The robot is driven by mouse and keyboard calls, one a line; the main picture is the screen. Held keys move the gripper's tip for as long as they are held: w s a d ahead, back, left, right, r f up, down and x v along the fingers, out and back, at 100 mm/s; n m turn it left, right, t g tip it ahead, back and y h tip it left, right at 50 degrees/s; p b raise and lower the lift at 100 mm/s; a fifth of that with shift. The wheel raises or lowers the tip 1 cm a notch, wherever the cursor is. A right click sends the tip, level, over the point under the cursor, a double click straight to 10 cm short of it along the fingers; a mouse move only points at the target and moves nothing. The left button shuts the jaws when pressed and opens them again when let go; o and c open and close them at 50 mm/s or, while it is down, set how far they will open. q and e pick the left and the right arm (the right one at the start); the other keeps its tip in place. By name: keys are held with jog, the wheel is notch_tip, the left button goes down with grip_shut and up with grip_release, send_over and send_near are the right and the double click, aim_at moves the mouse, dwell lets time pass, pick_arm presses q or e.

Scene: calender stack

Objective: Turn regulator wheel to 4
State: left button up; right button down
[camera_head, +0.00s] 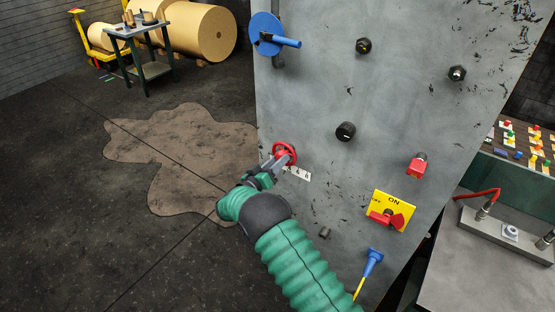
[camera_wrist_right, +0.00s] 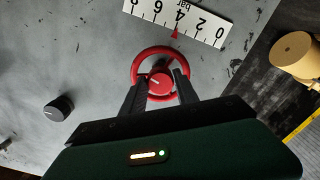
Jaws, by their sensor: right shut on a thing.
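The red regulator wheel (camera_head: 285,152) is on the grey panel, left of its middle, and shows from the front in the right wrist view (camera_wrist_right: 159,51). My right gripper (camera_head: 272,167) is shut on the wheel, its two dark fingers reaching onto the rim and hub in the right wrist view (camera_wrist_right: 163,82). A white scale strip (camera_wrist_right: 200,25) marked in bar appears upside down beside the wheel. In the head view the strip (camera_head: 300,173) is partly hidden. My left gripper is out of view.
The panel also carries a blue lever (camera_head: 286,42), several black knobs (camera_head: 345,131), a red part (camera_head: 417,164) and a yellow ON/OFF switch plate (camera_head: 393,209). A blue-and-yellow handle (camera_head: 372,261) is low down. Open floor with a brown patch lies left.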

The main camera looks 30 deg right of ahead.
jog(key=shift+a+f+n+p, duration=0.1)
jog(key=shift+f+n+p, duration=0.25)
jog(key=shift+n, duration=0.85)
jog(key=c, duration=1.3)
grip_release()
jog(key=o, duration=0.4)
jog(key=shift+w+r, duration=0.1)
jog(key=shift+r, duration=0.05)
jog(key=shift+r, duration=0.1)
jog(key=b+v, duration=0.3)
jog(key=v, duration=1.4)
